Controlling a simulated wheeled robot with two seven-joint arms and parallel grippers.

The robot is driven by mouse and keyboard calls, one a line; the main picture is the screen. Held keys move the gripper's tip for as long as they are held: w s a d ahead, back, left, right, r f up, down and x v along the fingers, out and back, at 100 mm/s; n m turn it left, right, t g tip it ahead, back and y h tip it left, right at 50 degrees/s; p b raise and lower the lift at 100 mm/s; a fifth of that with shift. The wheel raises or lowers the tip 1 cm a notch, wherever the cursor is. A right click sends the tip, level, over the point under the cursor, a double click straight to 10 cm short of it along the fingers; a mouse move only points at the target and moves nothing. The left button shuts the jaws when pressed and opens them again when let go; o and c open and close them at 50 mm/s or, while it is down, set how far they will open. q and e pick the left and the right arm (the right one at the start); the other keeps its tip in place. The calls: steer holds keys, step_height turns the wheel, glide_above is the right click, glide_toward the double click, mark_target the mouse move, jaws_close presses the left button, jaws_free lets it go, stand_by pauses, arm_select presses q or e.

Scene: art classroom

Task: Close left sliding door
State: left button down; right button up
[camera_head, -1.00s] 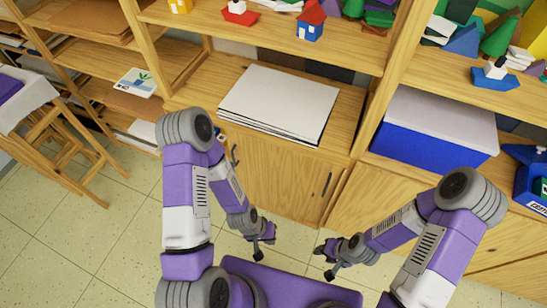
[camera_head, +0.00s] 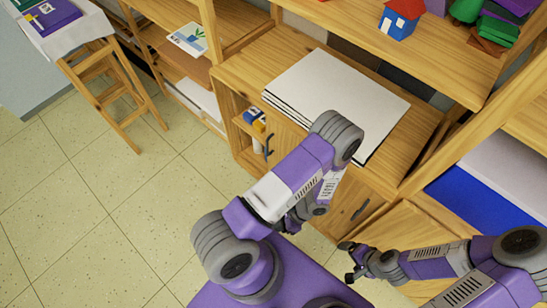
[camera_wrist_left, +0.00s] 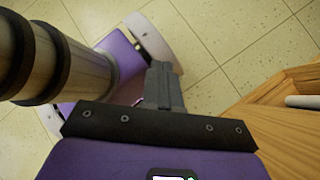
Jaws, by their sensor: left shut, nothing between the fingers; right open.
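The left sliding door (camera_head: 284,143) is a wooden panel with a dark handle (camera_head: 269,145), in the low cabinet below the counter. An opening shows to the left of it, with blue and yellow items (camera_head: 254,120) on a shelf inside. My left arm hides part of the door. My left gripper (camera_wrist_left: 165,88) is shut and empty in the left wrist view, with floor behind it and a wooden edge (camera_wrist_left: 265,100) to its right. In the head view it is mostly hidden by my arm. My right gripper (camera_head: 348,262) is open and empty, near the right door's handle (camera_head: 361,210).
A stack of white sheets (camera_head: 335,90) lies on the counter. A blue box (camera_head: 470,205) is on the right. A wooden stool (camera_head: 115,85) stands at the upper left. The floor (camera_head: 100,200) left of the cabinet is clear.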

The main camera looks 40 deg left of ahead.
arm_select(q)
steer(key=w+a+f+m+t+y+b, duration=0.1)
steer(key=w+a+f+m+y+b, duration=0.15)
steer(key=w+a+y, duration=0.2)
steer(key=w+r+m+t+y+b, duration=0.45)
steer(key=w+m+t+y, duration=0.35)
steer(key=w+t, duration=0.5)
steer(key=w+a+g+b, duration=0.1)
steer(key=w+a, duration=0.4)
steer(key=a, duration=0.9)
steer(key=shift+r+g+b, duration=0.2)
steer(key=shift+g+b, duration=0.1)
steer(key=shift+g, duration=0.4)
arm_select(e)
step_height(320, 180, down, 10)
steer(key=shift+w+a, duration=0.2)
steer(key=shift+f, duration=0.1)
arm_select(q)
steer(key=s+x, duration=0.2)
steer(key=x, duration=1.2)
steer(key=s+a+x, duration=0.1)
steer(key=s+x, duration=0.2)
steer(key=x, duration=1.2)
steer(key=shift+s+a+r, duration=0.25)
steer(key=shift+a+r, duration=0.3)
steer(key=shift+r, duration=0.05)
arm_select(e)
steer(key=shift+w+d+r, duration=0.15)
steer(key=shift+w+r, duration=0.05)
